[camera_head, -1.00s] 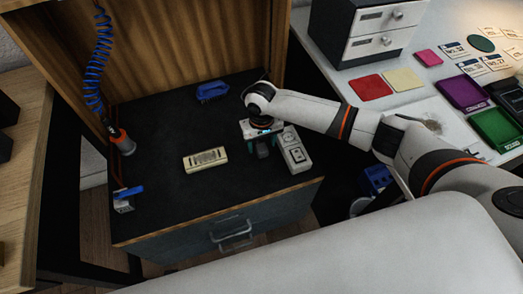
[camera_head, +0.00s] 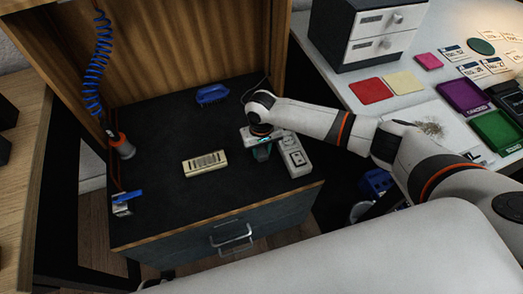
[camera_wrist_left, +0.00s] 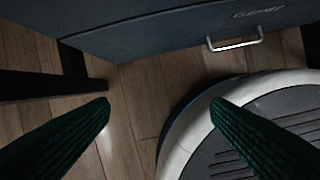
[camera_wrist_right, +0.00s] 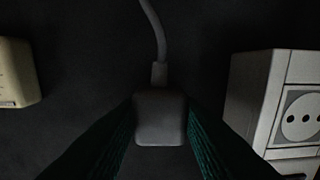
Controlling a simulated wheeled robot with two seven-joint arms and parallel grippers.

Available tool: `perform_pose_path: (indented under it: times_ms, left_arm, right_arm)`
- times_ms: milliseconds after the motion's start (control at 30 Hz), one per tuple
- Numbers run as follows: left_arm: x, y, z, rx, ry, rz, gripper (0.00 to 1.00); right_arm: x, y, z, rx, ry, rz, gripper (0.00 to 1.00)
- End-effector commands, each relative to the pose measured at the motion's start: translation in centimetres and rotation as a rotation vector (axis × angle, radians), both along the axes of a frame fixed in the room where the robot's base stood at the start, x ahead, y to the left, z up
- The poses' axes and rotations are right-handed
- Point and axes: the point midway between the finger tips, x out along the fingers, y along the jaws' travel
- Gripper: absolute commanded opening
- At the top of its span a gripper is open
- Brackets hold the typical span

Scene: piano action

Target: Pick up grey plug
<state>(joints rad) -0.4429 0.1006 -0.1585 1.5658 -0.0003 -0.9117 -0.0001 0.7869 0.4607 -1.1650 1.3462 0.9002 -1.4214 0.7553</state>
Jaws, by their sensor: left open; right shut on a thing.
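The grey plug (camera_wrist_right: 160,117) shows in the right wrist view with its cord running up from it. My right gripper (camera_wrist_right: 160,135) is shut on it, with a green finger on each side. In the head view my right gripper (camera_head: 262,152) is over the black worktop, just left of the white socket strip (camera_head: 293,157); the plug is hidden there. The strip also shows in the right wrist view (camera_wrist_right: 272,95), to the right of the plug and apart from it. My left gripper (camera_wrist_left: 160,105) is open and empty, above the floor by the drawer front.
A cream ribbed block (camera_head: 205,164) lies left of my right gripper. A blue object (camera_head: 212,94) lies farther back. A blue coiled hose (camera_head: 97,70) hangs at the left.

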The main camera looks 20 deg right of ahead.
Motion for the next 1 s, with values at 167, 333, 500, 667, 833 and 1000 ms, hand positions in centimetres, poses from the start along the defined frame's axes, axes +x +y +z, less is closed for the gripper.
perform_pose_path:
  times_ms: [167, 333, 500, 667, 833, 1000]
  left_arm:
    - [-0.1, 0.0, -0.1, -0.001, -0.007, 0.0, 0.72]
    - [-1.6, 0.1, -2.3, 0.0, 0.018, -0.004, 0.72]
    - [-3.4, 0.4, -4.3, 0.003, 0.033, -0.007, 0.72]
    - [-4.8, 0.6, -5.6, 0.004, 0.042, -0.01, 0.72]
    - [-5.5, 0.8, -6.2, 0.005, 0.046, -0.011, 0.72]
    - [-5.5, 0.8, -6.4, 0.005, 0.046, -0.011, 0.72]
  right_arm:
    - [0.1, 0.0, 1.0, 0.001, -0.002, 0.0, 0.12]
    - [0.1, 0.0, 3.5, 0.002, -0.003, 0.0, 0.12]
    - [0.1, 0.0, 6.7, 0.001, -0.003, 0.001, 0.12]
    - [0.1, 0.0, 9.0, 0.001, -0.003, 0.0, 0.12]
    - [0.1, 0.0, 10.0, 0.001, -0.001, -0.001, 0.12]
    - [0.1, 0.0, 10.0, 0.001, -0.001, -0.001, 0.12]
